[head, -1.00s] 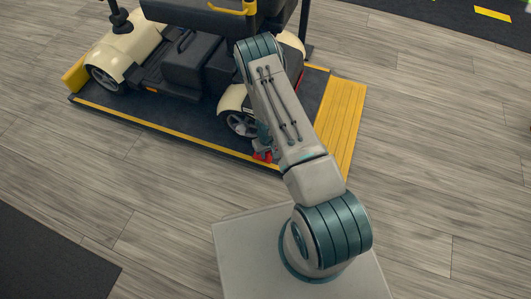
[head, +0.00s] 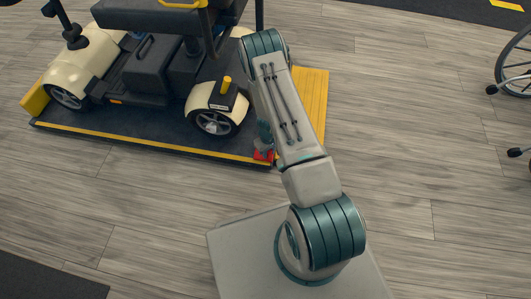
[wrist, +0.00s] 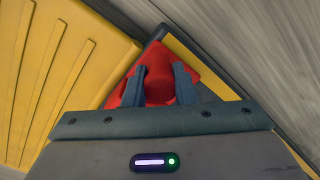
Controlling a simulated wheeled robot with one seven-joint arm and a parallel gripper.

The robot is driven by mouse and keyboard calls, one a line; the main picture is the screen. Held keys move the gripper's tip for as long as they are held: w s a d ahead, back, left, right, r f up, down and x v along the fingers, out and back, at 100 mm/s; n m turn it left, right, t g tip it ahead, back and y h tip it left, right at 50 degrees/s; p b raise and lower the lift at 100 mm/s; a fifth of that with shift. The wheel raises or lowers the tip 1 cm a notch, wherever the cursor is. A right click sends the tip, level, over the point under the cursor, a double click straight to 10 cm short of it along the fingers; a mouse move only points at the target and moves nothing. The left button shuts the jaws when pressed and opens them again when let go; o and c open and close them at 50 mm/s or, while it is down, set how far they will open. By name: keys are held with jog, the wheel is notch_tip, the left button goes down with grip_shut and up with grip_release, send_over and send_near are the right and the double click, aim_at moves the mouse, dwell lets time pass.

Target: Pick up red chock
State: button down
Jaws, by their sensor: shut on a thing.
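The red chock (wrist: 161,62) is a wedge between the two fingers of my gripper (wrist: 160,84) in the wrist view. My gripper is shut on it. In the head view only a bit of the red chock (head: 264,155) shows beside my arm, over the yellow front edge of the scooter platform. The arm hides most of my gripper there. I cannot tell whether the chock touches the platform.
A cream and black scooter (head: 213,105) stands on the dark platform (head: 150,130). A yellow ramp (head: 312,100) is at the platform's right end. A wheelchair (head: 515,75) is at the right edge.

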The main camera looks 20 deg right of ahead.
jog(key=shift+s+d, duration=0.3)
jog(key=shift+d, duration=0.25)
jog(key=c, duration=1.1)
grip_release()
notch_tip(320, 180, up, 14)
jog(key=p, duration=0.5)
jog(key=shift+a, duration=0.1)
